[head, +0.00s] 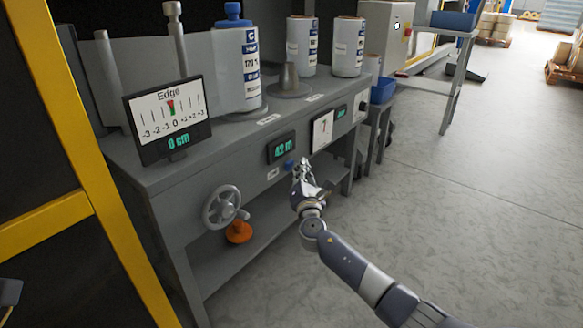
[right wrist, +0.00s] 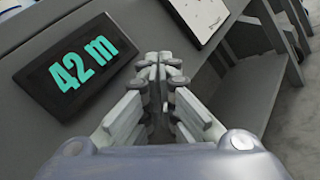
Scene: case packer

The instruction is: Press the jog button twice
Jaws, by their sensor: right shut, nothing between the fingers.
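A small blue button (head: 290,164), which I take to be the jog button, sits on the front face of the grey bench, just below the display reading 42 m (head: 281,148). My right gripper (head: 303,165) is shut and empty, with its fingertips close to the button, just right of it in the head view. I cannot tell whether they touch it. In the right wrist view the shut fingers (right wrist: 161,68) point at the bench front beside the 42 m display (right wrist: 75,65), and the button is hidden. My left gripper cannot be made out.
An edge gauge (head: 167,115) reading 0 cm stands on the grey bench (head: 185,175). A handwheel (head: 222,206) and an orange knob (head: 238,232) are on the front, lower left. A white panel (head: 322,131) is right of the display. The floor on the right is clear.

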